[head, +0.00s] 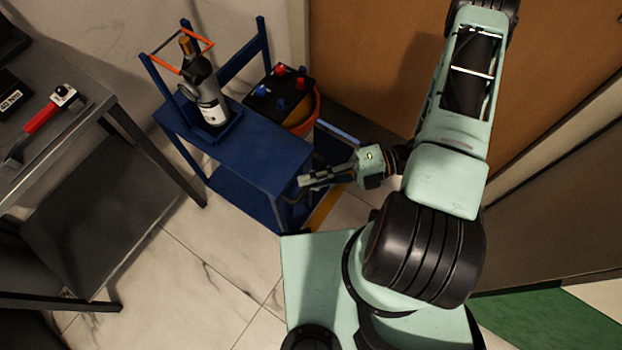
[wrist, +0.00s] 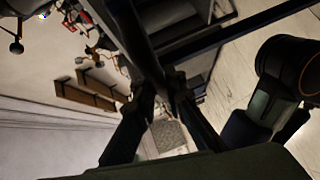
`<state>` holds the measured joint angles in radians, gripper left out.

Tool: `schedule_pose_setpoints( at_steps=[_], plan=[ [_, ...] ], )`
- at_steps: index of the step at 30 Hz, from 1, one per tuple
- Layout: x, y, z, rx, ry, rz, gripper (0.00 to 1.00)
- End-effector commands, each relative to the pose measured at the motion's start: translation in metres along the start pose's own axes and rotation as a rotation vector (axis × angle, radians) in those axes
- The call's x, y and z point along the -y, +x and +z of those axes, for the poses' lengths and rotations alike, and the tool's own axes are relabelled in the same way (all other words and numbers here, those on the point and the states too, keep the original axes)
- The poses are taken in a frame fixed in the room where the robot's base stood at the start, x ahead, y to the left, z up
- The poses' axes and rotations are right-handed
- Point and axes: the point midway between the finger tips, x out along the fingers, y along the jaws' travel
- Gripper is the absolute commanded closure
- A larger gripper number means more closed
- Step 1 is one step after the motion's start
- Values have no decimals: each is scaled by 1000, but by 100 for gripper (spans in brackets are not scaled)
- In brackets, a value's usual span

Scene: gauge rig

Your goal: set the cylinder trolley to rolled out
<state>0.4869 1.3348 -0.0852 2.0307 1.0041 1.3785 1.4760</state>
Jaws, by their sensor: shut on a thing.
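The cylinder trolley (head: 255,140) is a blue frame with a flat deck, a lower shelf and uprights, left of centre in the head view. A grey cylinder (head: 208,105) with a pale label stands on its deck, beside an orange bar (head: 183,48) between the uprights. My gripper (head: 304,182) is at the trolley's right end, shut on what looks like its dark handle. In the wrist view my gripper's fingers (wrist: 160,92) close around a dark bar (wrist: 135,30). The exact contact is dim and partly hidden.
A grey bench (head: 95,110) with a red-handled tool (head: 42,118) stands left of the trolley. A brown panel (head: 370,50) stands behind. Tiled floor (head: 190,270) in front is clear.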

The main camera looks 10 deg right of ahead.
Motion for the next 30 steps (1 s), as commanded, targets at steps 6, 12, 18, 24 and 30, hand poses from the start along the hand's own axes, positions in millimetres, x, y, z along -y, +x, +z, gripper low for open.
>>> schedule_pose_setpoints(
  at_steps=[6, 12, 18, 24, 30],
  plan=[
    [0, -1, 1, 3, -1, -1, 84],
    [0, 0, 1, 2, -1, -1, 71],
    [0, -1, 0, 1, 0, 0, 71],
    [1, -22, 1, 4, -2, -2, 71],
    [1, -65, 1, 5, -3, -2, 71]
  ],
)
